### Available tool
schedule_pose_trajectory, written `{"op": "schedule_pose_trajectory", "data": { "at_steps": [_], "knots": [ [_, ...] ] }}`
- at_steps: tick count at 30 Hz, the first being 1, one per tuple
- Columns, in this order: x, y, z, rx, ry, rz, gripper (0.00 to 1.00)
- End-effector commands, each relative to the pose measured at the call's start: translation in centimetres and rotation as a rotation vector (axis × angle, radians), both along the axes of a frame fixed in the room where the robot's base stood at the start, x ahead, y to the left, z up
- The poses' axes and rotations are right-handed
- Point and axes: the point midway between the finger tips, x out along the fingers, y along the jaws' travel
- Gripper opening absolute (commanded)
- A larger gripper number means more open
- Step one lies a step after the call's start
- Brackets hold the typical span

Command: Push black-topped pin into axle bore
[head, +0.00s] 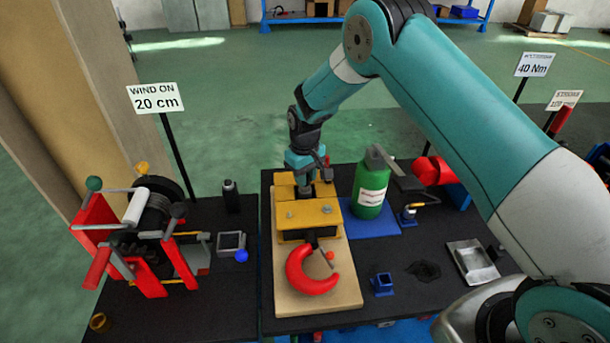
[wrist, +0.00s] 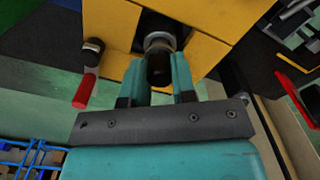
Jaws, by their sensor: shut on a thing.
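My gripper (wrist: 160,75) is shut on the black-topped pin (wrist: 159,68), with one teal finger on each side of its dark top. A silver ring or collar (wrist: 160,40) shows just beyond the dark top, at a gap in the yellow block (wrist: 105,20). How deep the pin sits in the bore is hidden. In the head view my gripper (head: 306,184) is at the rear top of the yellow hook block (head: 310,214), and the pin is mostly hidden there. The red hook (head: 312,283) hangs off the block's front, lying on a pale board (head: 345,297).
A green bottle (head: 370,190) stands on a blue mat right of the block. A red winch frame (head: 92,232) and a dark bottle (head: 231,195) stand on the left. A blue square holder (head: 382,284) and a metal tray (head: 472,262) are at right.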

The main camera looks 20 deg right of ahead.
Motion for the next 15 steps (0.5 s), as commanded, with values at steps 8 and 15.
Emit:
{"op": "schedule_pose_trajectory", "data": {
  "at_steps": [8,15],
  "knots": [
    [0.0,0.0,-0.7,0.000,-0.001,0.000,0.00],
    [0.0,0.0,-1.2,0.000,-0.001,0.000,0.00]
  ]
}}
